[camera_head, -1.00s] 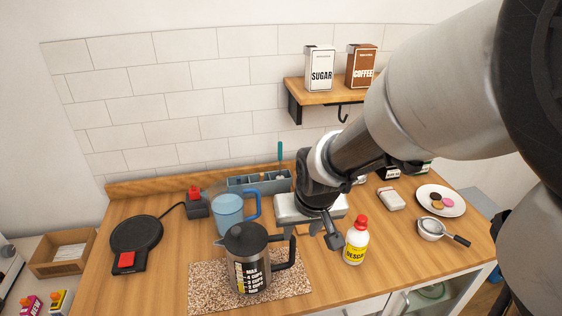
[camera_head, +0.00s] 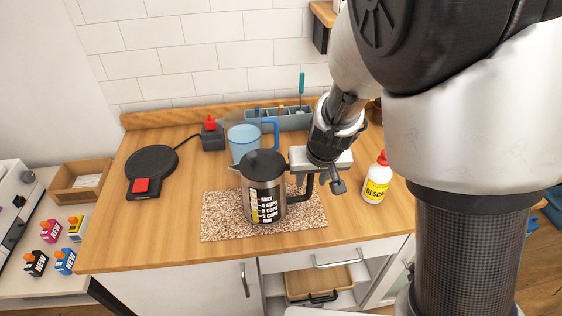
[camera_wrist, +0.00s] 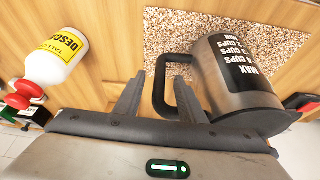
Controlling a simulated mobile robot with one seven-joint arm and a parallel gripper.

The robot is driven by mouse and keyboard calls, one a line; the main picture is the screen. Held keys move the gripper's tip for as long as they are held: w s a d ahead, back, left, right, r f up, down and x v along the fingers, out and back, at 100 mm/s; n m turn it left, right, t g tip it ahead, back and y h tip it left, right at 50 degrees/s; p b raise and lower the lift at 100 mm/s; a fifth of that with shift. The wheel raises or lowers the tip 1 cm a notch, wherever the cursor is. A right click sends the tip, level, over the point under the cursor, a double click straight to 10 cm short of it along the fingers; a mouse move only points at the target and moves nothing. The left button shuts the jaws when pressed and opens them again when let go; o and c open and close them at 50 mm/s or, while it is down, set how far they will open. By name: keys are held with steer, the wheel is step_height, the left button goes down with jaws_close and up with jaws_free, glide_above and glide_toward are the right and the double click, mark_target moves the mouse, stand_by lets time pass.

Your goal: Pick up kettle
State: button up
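The kettle (camera_head: 265,195) is a steel jug with a black lid, a black handle and a black label with cup marks. It stands upright on a speckled mat (camera_head: 222,217). In the wrist view the kettle (camera_wrist: 240,85) is at the right, its handle to its left. My gripper (camera_head: 321,184) is at the handle side of the kettle. In the wrist view my gripper (camera_wrist: 160,80) is open, with the handle seen between its two fingers, closer to the right one. I cannot tell whether a finger touches the handle.
A blue pitcher (camera_head: 243,142) stands close behind the kettle. A descaler bottle (camera_head: 377,180) stands right of my gripper. A black round base (camera_head: 152,160) with a red switch is at the left, and a grey-blue organiser (camera_head: 290,120) is at the back. The counter's left front is clear.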

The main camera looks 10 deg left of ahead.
mark_target(310, 182)
steer(key=x, duration=0.3)
steer(key=shift+w+f+b, duration=0.1)
steer(key=shift+f+b, duration=0.1)
steer(key=shift+b, duration=0.2)
steer(key=shift+c, duration=0.2)
jaws_close()
stand_by(0.8)
steer(key=shift+w+r, duration=0.1)
steer(key=shift+r, duration=0.05)
